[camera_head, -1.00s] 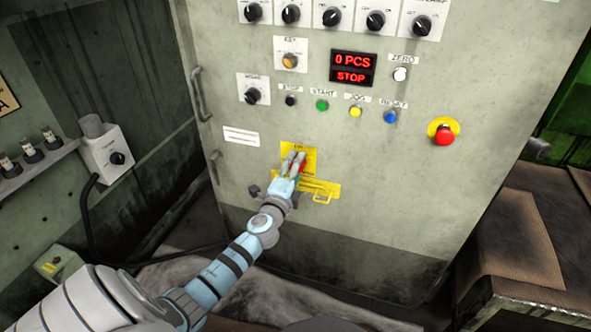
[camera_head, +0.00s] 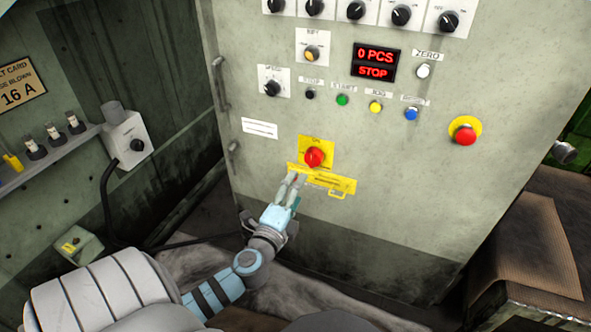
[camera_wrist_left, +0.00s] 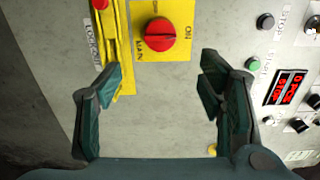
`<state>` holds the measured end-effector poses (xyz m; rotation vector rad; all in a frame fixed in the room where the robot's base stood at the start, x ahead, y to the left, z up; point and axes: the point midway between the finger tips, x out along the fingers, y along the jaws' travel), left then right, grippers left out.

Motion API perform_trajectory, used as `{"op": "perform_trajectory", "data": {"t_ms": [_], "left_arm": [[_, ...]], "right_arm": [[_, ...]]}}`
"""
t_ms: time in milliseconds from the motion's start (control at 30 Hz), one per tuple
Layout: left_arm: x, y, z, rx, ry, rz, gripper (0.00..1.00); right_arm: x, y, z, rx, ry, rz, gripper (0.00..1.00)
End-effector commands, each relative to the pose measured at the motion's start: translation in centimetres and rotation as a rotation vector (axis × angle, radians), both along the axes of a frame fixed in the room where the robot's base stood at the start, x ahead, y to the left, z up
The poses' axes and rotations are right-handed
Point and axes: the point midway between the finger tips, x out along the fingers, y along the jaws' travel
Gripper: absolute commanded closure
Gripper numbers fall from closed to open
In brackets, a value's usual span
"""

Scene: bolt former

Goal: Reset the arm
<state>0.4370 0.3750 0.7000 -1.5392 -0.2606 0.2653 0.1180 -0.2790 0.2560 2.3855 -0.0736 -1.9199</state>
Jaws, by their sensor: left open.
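My left gripper (camera_head: 290,187) is in front of the grey control cabinet (camera_head: 400,225), just below the red main switch (camera_head: 313,157) on its yellow plate. In the left wrist view the gripper (camera_wrist_left: 160,85) is open, with nothing between its fingers. The red knob (camera_wrist_left: 161,35) is beyond the fingertips there, apart from them. The arm comes in from the lower left. My right gripper is not in view.
The cabinet carries a red display (camera_head: 374,63) reading "0 PCS" and "STOP", several push buttons and a red emergency stop (camera_head: 465,135). A yellow hasp (camera_head: 322,179) is below the switch. A socket box (camera_head: 126,140) is at left, a brown mat (camera_head: 537,250) at right.

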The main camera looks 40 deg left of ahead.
Motion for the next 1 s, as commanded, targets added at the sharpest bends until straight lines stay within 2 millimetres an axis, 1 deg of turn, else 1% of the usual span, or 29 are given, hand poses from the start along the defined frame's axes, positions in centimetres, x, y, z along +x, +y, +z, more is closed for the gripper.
{"op": "perform_trajectory", "data": {"t_ms": [400,467,533,567,600,633,667,700,767,800,867,900,1000], "left_arm": [[0.0,0.1,-0.2,-0.007,0.007,0.002,0.38],[-0.1,0.3,-1.1,-0.039,0.039,0.010,0.38],[-0.8,0.9,-3.6,-0.128,0.123,0.034,0.38],[-1.4,1.1,-5.3,-0.185,0.176,0.051,0.38],[-2.8,1.3,-8.0,-0.281,0.256,0.083,0.38],[-4.3,1.3,-10.2,-0.366,0.321,0.116,0.38],[-6.2,1.1,-12.5,-0.457,0.389,0.155,0.38],[-9.4,0.5,-15.4,-0.584,0.475,0.218,0.38],[-15.0,-1.2,-19.1,-0.772,0.591,0.331,0.38],[-18.8,-2.5,-20.9,-0.885,0.652,0.413,0.38],[-24.5,-4.7,-22.7,-1.030,0.728,0.538,0.38],[-27.9,-6.1,-23.4,-1.110,0.764,0.619,0.38],[-34.3,-8.9,-24.0,-1.243,0.819,0.784,0.38]], "right_arm": [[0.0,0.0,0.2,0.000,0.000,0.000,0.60],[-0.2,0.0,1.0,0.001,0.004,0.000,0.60],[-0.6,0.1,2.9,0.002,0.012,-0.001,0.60],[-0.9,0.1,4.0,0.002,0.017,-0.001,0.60],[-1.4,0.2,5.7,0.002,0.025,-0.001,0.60],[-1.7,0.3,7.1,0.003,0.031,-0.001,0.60],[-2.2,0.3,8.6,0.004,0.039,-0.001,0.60],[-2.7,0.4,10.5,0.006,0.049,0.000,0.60],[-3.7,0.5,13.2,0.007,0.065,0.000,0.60],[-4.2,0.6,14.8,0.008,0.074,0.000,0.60],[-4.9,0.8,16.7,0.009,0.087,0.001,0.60],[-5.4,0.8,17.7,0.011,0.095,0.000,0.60],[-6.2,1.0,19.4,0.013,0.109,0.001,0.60]]}}
